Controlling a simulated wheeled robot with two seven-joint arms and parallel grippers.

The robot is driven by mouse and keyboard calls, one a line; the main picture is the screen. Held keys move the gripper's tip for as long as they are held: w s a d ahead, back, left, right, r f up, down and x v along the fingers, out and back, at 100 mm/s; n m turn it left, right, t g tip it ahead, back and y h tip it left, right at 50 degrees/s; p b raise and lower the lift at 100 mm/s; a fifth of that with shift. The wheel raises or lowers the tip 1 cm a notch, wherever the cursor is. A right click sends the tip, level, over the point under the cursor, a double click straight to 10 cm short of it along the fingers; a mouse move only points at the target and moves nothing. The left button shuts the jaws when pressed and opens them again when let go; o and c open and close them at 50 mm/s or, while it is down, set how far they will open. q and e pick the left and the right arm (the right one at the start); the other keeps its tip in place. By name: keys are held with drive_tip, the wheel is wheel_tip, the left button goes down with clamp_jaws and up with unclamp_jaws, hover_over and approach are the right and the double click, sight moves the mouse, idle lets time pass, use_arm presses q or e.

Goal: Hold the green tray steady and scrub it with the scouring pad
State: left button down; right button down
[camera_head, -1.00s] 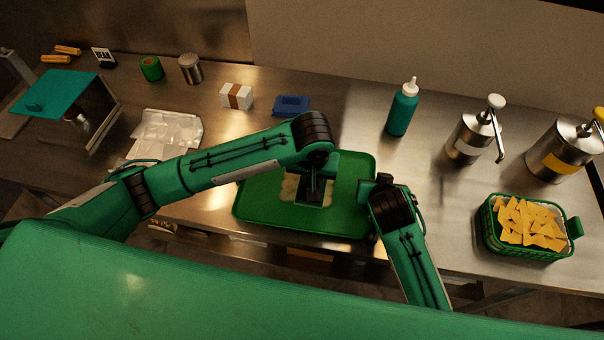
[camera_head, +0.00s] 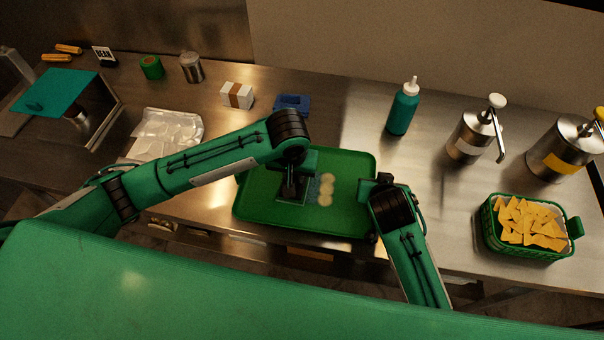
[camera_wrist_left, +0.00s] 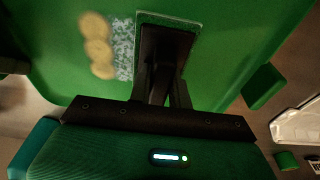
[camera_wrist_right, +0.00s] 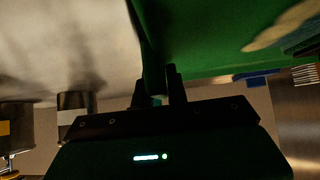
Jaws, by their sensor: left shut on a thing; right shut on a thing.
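The green tray (camera_head: 352,166) lies flat on the steel counter. My left gripper (camera_head: 290,194) is shut on the scouring pad (camera_wrist_left: 165,18) and holds it down over the tray's left-middle part; the gripper hides much of the pad. A grey-blue speckled strip (camera_wrist_left: 123,48) lies along one side of the pad; I cannot tell if it is suds or residue. Three pale round spots (camera_head: 326,188) sit in a row beside it on the tray. My right gripper (camera_wrist_right: 158,88) is shut on the tray's right edge; the head view mostly hides its fingertips.
A blue container (camera_head: 291,104) and a white box with a brown band (camera_head: 237,96) stand behind the tray. A teal bottle (camera_head: 403,108), a pump dispenser (camera_head: 470,138) and a basket of chips (camera_head: 530,222) stand to the right. A clear plastic tray (camera_head: 165,133) lies left.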

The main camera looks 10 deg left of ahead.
use_arm(q)
drive_tip(key=shift+f, duration=0.1)
drive_tip(key=shift+w+d+r, duration=0.1)
drive_tip(key=shift+d+r, duration=0.05)
drive_tip(key=shift+d, duration=1.1)
drive_tip(key=shift+w+d+r, duration=0.1)
drive_tip(key=shift+d, duration=1.15)
drive_tip(key=shift+d+f, duration=0.15)
drive_tip(key=shift+d, duration=0.9)
drive_tip(key=shift+a, duration=0.1)
drive_tip(key=shift+s+a+f, duration=0.1)
drive_tip(key=shift+a+f, duration=0.05)
drive_tip(key=shift+a, duration=1.1)
drive_tip(key=shift+s+a+f, duration=0.1)
drive_tip(key=shift+a, duration=1.15)
drive_tip(key=shift+d, duration=0.15)
